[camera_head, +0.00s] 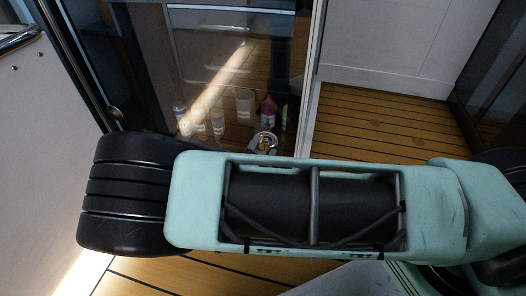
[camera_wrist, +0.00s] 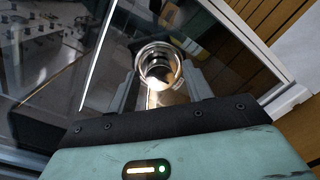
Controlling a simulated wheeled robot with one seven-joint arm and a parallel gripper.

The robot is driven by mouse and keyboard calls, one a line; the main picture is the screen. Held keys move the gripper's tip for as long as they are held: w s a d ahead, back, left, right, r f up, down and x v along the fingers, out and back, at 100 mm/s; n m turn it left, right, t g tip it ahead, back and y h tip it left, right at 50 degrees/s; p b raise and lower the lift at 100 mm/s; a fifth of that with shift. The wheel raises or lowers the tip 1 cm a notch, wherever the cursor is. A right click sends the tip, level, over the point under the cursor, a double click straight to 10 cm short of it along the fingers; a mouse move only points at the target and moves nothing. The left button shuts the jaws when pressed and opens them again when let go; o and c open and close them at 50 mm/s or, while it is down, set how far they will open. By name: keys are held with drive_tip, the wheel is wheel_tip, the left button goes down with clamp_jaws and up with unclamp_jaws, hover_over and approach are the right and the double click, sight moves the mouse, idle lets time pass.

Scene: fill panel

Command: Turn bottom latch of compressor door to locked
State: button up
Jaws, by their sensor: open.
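The compressor door (camera_head: 215,75) is a dark glass panel in a metal frame, and it looks shut. A round, shiny metal latch (camera_head: 263,142) sits at its lower right, partly hidden by my arm. In the wrist view the latch (camera_wrist: 158,66) is a bright ring with a recessed middle. My gripper (camera_wrist: 160,78) is open, with one grey finger to each side of the latch. I cannot tell whether the fingers touch it. The inner part of the latch is too blurred to read its setting. In the head view my arm hides the gripper.
Bottles and a red container (camera_head: 268,111) show in or behind the glass. Another metal fitting (camera_head: 115,113) is at the door's left edge. Slatted wooden floor (camera_head: 380,125) lies to the right, with a white wall panel (camera_head: 400,45) beyond.

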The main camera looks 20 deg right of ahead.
drive_tip(key=c, duration=1)
drive_tip(key=shift+o, duration=0.2)
